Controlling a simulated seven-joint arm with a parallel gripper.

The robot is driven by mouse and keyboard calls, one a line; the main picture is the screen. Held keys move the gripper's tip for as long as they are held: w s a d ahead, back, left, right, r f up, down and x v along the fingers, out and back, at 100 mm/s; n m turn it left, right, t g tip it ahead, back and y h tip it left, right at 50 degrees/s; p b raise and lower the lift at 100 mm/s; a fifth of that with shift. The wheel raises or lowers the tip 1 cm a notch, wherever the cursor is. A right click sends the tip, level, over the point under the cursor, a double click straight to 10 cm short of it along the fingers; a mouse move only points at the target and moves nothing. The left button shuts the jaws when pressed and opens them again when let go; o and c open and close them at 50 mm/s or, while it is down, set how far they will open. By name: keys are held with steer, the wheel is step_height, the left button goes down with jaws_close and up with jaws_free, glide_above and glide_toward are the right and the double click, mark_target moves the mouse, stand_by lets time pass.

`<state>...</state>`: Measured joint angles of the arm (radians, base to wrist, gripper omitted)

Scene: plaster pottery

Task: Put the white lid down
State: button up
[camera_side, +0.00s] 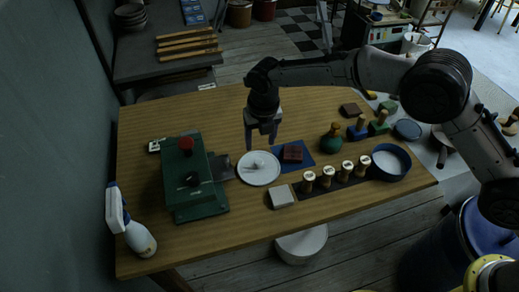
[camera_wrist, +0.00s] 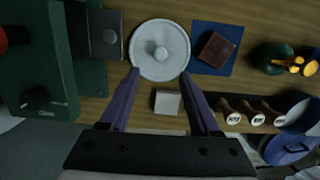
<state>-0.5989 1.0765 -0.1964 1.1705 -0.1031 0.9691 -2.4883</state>
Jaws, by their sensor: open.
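The white lid (camera_side: 258,168) lies flat on the wooden table, a round disc with a small knob in its middle. It also shows in the wrist view (camera_wrist: 160,62), beyond my fingertips. My gripper (camera_side: 262,143) is open and empty, above the table and near the lid's back edge in the side view. In the wrist view its two fingers (camera_wrist: 160,76) are spread apart, with the lid between and ahead of their tips. No contact between the fingers and the lid is clear.
A green machine (camera_side: 195,180) stands left of the lid. A dark red block (camera_side: 293,153) on a blue mat (camera_side: 308,161) lies to the right. A white square block (camera_side: 281,196), several wooden stamps (camera_side: 327,176) and a blue-rimmed bowl (camera_side: 390,162) lie nearer the front. A spray bottle (camera_side: 135,235) stands front left.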

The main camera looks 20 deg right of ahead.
steer(key=shift+s+r, duration=0.2)
steer(key=shift+r, duration=1.15)
steer(key=s+d+r+m+t, duration=0.1)
steer(key=s+d+r+m, duration=0.4)
steer(key=d+r+m, duration=0.45)
steer(key=s+d+r+m+t, duration=0.1)
steer(key=s+d+r+m, duration=0.55)
steer(key=d+r, duration=0.5)
steer(key=s+d+r+m, duration=0.2)
steer(key=s+d+m, duration=0.6)
steer(key=s+m, duration=0.25)
steer(key=s+d+f+m+t, duration=0.1)
steer(key=s+d+f+m, duration=0.1)
steer(key=s+m, duration=0.2)
steer(key=s+d+f+m, duration=0.2)
steer(key=s+m, duration=0.3)
steer(key=s, duration=0.4)
steer(key=shift+s+d+t, duration=0.25)
steer(key=shift+s+t, duration=0.05)
steer(key=shift+t, duration=0.1)
